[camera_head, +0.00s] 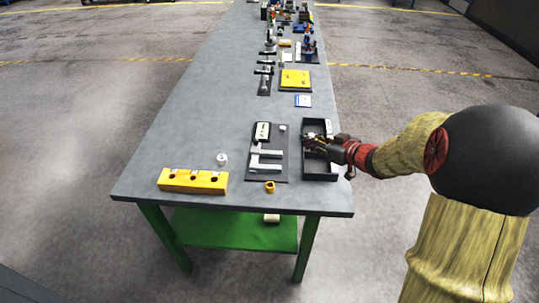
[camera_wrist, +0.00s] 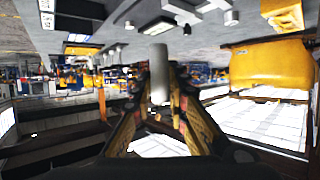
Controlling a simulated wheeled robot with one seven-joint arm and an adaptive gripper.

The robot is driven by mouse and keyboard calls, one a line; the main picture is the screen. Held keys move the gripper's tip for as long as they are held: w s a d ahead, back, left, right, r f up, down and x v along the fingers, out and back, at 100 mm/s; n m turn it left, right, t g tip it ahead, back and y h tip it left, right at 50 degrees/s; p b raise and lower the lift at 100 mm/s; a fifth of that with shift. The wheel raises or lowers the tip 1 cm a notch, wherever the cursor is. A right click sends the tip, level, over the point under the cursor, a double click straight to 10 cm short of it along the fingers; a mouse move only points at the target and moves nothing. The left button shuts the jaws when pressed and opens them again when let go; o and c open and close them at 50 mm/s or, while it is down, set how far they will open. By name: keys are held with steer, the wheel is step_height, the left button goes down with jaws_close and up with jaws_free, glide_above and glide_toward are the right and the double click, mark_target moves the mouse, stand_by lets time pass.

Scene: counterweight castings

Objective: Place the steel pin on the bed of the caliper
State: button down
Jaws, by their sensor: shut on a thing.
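The steel pin (camera_wrist: 158,72), a plain grey cylinder, stands between my fingertips in the wrist view. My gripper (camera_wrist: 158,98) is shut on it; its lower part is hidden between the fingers. In the head view my gripper (camera_head: 313,142) is over the black open tray (camera_head: 319,178), and the pin cannot be made out there. The caliper (camera_head: 265,154), with light grey jaws and a display (camera_head: 262,131), lies on a dark plate left of the tray. My gripper is to the right of it, apart from it.
A yellow block with holes (camera_head: 193,181) lies at the front left of the table. A white round part (camera_head: 222,159) and a gold ring (camera_head: 269,187) are near the caliper. A yellow plate (camera_head: 295,79) and several fixtures stand farther back. The left middle of the table is clear.

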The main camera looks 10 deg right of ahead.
steer(key=w+a+f+b, duration=0.2)
steer(key=a+f, duration=0.1)
steer(key=w+a+f+b, duration=0.2)
steer(key=w+a+f, duration=0.1)
steer(key=a, duration=0.1)
steer(key=w+a+f+b, duration=0.2)
steer(key=a, duration=0.1)
steer(key=shift+w+a+f, duration=0.25)
steer(key=shift+w+f, duration=0.05)
steer(key=shift+f, duration=0.1)
steer(key=f, duration=0.1)
steer(key=f+b, duration=0.2)
steer(key=shift+w+a+f, duration=0.25)
steer(key=shift+a, duration=0.15)
steer(key=shift+f, duration=0.2)
steer(key=shift+f, duration=0.15)
steer(key=c, duration=1.8)
jaws_free()
steer(key=shift+o, duration=0.3)
